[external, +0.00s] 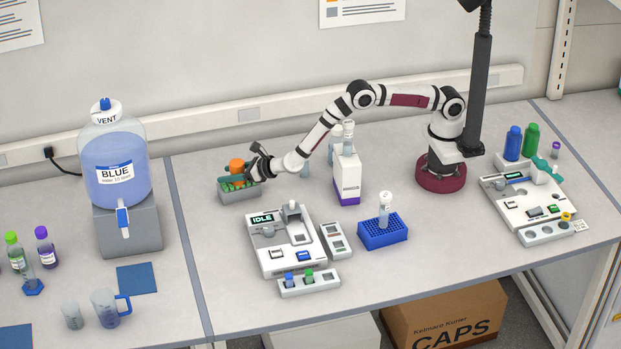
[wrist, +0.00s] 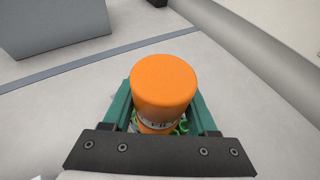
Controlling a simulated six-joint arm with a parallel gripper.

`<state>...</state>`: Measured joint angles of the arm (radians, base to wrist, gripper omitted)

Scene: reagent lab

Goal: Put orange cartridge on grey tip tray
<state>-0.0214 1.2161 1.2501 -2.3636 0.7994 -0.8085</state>
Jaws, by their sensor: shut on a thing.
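The orange cartridge (external: 236,166) is upright at the far left end of my arm. My gripper (external: 237,179) is shut on it. In the wrist view the cartridge (wrist: 163,86) stands between the two green fingers, its orange cap facing the camera and a pale, dark-marked band lower down. The grey tip tray (external: 240,196) lies directly under the gripper in the external view. I cannot tell whether the cartridge touches the tray, as the fingers hide its lower end. Small green and white bits (wrist: 182,127) show beneath the cartridge in the wrist view.
A blue-filled carboy (external: 115,170) on a grey block (external: 128,228) stands left of the tray. A white device with an IDLE screen (external: 285,240) is in front. A white dispenser stand (external: 346,178) and a blue rack (external: 382,232) are to the right.

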